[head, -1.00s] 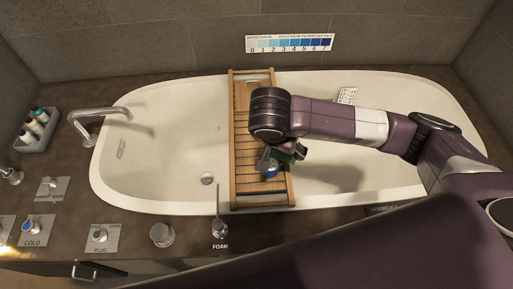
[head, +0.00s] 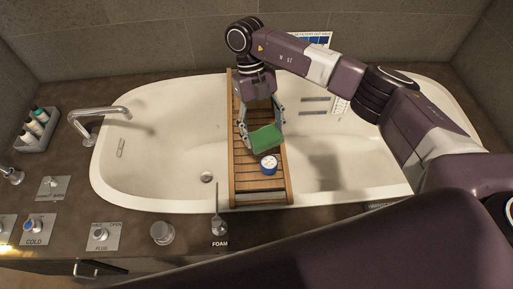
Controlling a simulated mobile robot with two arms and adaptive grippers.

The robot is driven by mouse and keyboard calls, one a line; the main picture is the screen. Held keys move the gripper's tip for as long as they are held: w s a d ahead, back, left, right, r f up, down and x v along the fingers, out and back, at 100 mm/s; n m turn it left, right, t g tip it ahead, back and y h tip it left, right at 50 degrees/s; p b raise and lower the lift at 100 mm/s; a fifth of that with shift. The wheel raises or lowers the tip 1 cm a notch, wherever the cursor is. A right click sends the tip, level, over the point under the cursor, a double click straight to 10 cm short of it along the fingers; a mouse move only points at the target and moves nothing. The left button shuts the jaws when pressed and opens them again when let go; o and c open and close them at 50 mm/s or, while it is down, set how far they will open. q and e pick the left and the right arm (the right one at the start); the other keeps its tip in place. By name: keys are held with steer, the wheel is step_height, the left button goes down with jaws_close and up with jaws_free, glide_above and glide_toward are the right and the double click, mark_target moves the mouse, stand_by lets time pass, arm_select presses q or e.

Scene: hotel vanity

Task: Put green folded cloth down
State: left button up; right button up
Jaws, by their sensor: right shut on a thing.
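The green folded cloth (head: 265,138) is between the fingers of my right gripper (head: 264,128), which is shut on it. The cloth is over the wooden bath tray (head: 246,187), just behind a small round tub. I cannot tell whether the cloth touches the slats. The gripper points down and toward the front, with its arm coming in from the right. My left gripper is not in view.
The tray spans the white bathtub (head: 165,160). A faucet (head: 98,112) and a bottle caddy (head: 39,130) are at left. The front tray slats are bare.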

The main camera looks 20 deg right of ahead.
steer(key=m+y, duration=0.1)
steer(key=m, duration=0.3)
steer(key=a+m+y, duration=0.1)
steer(key=m, duration=0.1)
steer(key=shift+w+m+y, duration=0.3)
steer(key=shift+w, duration=0.05)
steer(key=m, duration=0.1)
steer(key=m+t+y, duration=0.1)
steer(key=m, duration=0.1)
steer(key=a+m, duration=0.1)
steer(key=m, duration=0.1)
steer(key=shift+w+t+y, duration=0.25)
steer(key=shift+t+y, duration=0.05)
steer(key=m+t+y, duration=0.1)
steer(key=m+t, duration=0.1)
steer(key=m, duration=0.3)
steer(key=m+t, duration=0.2)
steer(key=m, duration=0.4)
glide_above(245, 169)
steer(key=d, duration=0.1)
steer(key=f, duration=1.4)
steer(key=shift+d+f, duration=0.2)
steer(key=shift+f, duration=2.65)
steer(key=o, duration=1.1)
steer(key=shift+f, duration=0.1)
